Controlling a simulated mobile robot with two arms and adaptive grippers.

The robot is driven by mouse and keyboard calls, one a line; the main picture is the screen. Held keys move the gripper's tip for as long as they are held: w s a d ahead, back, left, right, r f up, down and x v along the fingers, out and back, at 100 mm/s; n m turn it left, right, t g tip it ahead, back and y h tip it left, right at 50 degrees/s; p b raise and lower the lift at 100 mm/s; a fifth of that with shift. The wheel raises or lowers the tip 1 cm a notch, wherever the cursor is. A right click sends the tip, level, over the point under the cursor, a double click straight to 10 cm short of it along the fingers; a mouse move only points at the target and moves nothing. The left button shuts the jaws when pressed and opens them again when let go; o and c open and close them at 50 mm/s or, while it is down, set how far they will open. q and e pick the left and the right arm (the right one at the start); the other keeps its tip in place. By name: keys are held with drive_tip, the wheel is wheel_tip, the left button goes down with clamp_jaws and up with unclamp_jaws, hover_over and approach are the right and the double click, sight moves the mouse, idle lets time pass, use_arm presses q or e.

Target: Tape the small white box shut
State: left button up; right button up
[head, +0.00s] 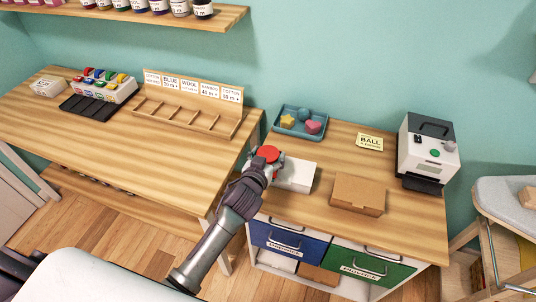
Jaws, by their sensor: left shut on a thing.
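The small white box (299,174) lies on the right-hand wooden desk, near its left side. Its top looks flat and plain; whether any tape is on it cannot be told. My left gripper (266,160) is shut on a small red round thing (268,152), which may be a tape roll; the fingers hide part of it. The gripper is at the left end of the white box and covers that end. Whether it touches the box cannot be told. My right gripper is out of view.
A brown box (358,193) lies right of the white box. Behind are a blue tray (287,127) with small shapes, a yellow card (369,142) and a white machine (425,150). A wooden rack (190,118) stands on the left table. Blue and green drawers (371,268) are below the desk.

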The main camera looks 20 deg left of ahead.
use_arm(q)
drive_tip(key=shift+p, duration=0.75)
idle(1.7)
drive_tip(key=shift+d, duration=1.05)
drive_tip(key=shift+d+f+b, duration=0.1)
drive_tip(key=shift+d+b, duration=0.05)
drive_tip(key=shift+b, duration=0.2)
drive_tip(key=shift+d, duration=0.9)
drive_tip(key=shift+d, duration=0.15)
drive_tip(key=shift+d+b, duration=0.5)
drive_tip(key=shift+d, duration=0.4)
